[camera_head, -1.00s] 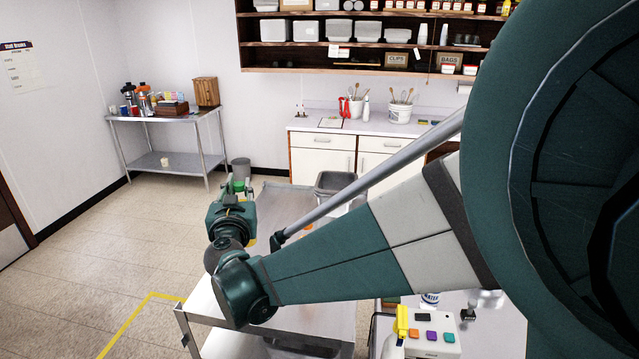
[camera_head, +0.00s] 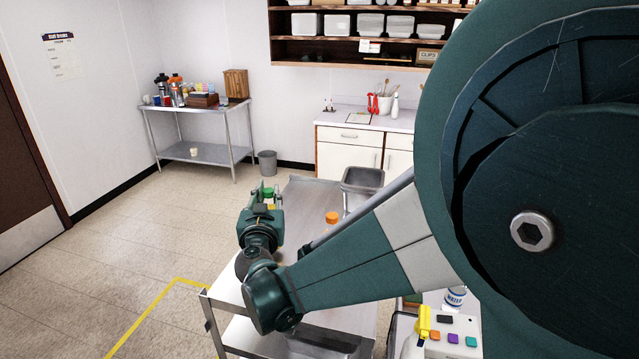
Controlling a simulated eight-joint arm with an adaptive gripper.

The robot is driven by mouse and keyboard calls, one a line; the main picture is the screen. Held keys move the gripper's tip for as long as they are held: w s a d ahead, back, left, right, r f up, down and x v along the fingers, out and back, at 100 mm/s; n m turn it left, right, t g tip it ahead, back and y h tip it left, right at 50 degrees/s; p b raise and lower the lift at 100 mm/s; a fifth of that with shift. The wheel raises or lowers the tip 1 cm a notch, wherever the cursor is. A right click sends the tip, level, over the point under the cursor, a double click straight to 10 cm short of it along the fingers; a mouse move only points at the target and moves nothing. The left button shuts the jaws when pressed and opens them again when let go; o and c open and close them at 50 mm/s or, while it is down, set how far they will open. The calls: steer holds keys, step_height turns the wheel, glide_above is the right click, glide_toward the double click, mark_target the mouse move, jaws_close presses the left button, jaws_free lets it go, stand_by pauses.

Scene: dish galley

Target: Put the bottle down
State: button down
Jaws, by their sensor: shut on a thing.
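My gripper (camera_head: 265,197) is at the far end of my arm, over the left part of the steel cart. It points away from the camera, and my wrist hides most of it. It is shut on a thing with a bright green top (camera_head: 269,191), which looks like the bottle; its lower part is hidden. Another bottle with an orange cap (camera_head: 331,217) stands on the steel cart (camera_head: 308,190), to the right of my gripper and partly behind my arm.
A grey tub (camera_head: 362,178) is at the cart's far right. A grey bin (camera_head: 267,163) stands on the floor beyond. A side table (camera_head: 198,152) with bottles and boxes is at the back left. A button box (camera_head: 455,338) is at front right. Floor on the left is clear.

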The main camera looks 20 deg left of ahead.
steer(key=shift+f, duration=1.2)
steer(key=c, duration=2.2)
jaws_free()
steer(key=shift+o, duration=0.2)
steer(key=shift+r, duration=0.25)
steer(key=v, duration=1.2)
steer(key=shift+b, duration=0.3)
